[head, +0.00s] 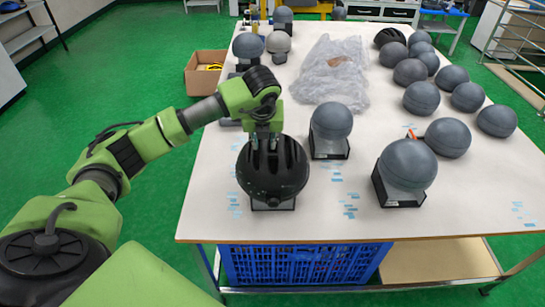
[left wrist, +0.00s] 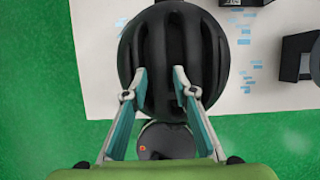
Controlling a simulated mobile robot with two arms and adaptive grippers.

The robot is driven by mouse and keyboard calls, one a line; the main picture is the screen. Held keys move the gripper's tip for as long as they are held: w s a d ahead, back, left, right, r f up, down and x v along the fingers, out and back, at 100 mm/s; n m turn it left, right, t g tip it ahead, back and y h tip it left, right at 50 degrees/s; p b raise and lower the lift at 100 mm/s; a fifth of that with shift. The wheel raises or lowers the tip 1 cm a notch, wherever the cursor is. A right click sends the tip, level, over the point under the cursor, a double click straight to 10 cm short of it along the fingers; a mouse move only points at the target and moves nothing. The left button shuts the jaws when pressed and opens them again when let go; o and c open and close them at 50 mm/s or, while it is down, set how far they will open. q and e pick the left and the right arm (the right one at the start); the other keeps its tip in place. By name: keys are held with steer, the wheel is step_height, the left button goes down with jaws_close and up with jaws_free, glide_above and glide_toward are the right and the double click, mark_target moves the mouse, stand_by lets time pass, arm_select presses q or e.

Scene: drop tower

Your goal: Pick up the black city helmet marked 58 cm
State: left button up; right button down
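A black vented helmet (head: 272,178) sits on a head form with a dark base near the front edge of the white table. No size marking can be read on it. My left gripper (head: 264,143) points down at the helmet's top. In the left wrist view the helmet (left wrist: 172,40) lies beneath the two fingers (left wrist: 160,74). The fingertips are apart, with the ribbed shell showing between them. I cannot tell whether they touch the shell. Another black helmet (head: 389,37) sits at the back right. My right gripper is not in view.
Grey head forms stand close by at the right (head: 408,165) and just behind (head: 331,121). Several grey balls line the table's right side. A crumpled plastic bag (head: 332,72) lies mid-table. A blue crate (head: 300,264) sits under the table (head: 215,215).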

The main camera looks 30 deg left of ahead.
arm_select(q)
steer(key=shift+w+a+f, duration=0.1)
steer(key=shift+f, duration=0.3)
jaws_close()
steer(key=shift+r, duration=0.1)
